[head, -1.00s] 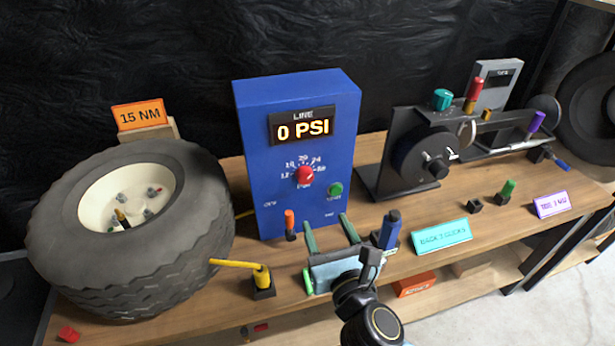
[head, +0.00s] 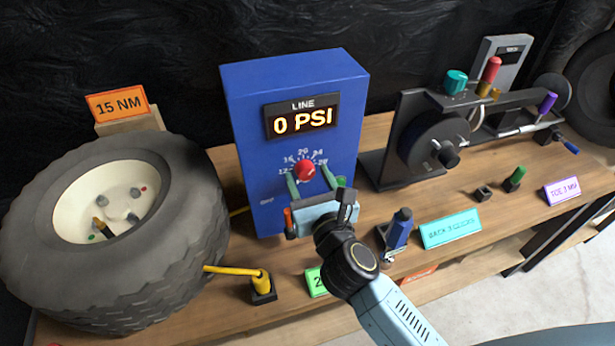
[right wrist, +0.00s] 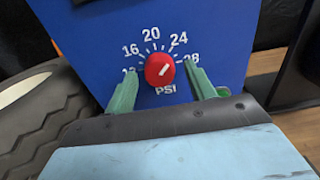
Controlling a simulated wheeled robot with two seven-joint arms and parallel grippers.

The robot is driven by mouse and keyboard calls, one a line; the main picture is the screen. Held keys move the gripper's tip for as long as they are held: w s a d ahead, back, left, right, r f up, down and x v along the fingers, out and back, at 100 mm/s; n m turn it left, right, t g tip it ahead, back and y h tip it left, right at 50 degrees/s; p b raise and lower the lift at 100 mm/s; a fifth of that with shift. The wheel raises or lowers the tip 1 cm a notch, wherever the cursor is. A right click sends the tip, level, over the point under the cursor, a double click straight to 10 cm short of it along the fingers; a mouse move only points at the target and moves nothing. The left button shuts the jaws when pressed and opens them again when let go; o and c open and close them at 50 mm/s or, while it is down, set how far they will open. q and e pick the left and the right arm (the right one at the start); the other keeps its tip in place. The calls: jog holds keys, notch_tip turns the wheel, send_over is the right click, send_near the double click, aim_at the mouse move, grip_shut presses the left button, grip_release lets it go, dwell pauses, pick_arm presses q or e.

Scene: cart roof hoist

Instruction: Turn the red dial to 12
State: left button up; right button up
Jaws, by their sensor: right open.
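The red dial (head: 306,169) is on the front of the blue box (head: 250,150), below a display reading 0 PSI (head: 303,120). In the right wrist view the red dial (right wrist: 160,70) has a short slanted white mark, with numbers 16, 20, 24 and 28 around it; the 12 is partly covered by the left finger. My right gripper (head: 315,182) is open in front of the box. Its green fingers (right wrist: 159,76) stand on either side of the dial, with visible gaps. I cannot tell how far the tips are from the panel. My left gripper is not in view.
A green button (head: 341,181) sits right of the dial, partly behind a finger. A large tire (head: 110,270) stands at left, a yellow-handled tool (head: 240,273) in front. A blue tool (head: 398,230) and a teal sign (head: 450,229) are at right, beside a black machine (head: 425,145).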

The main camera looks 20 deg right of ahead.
jog(key=c, duration=1)
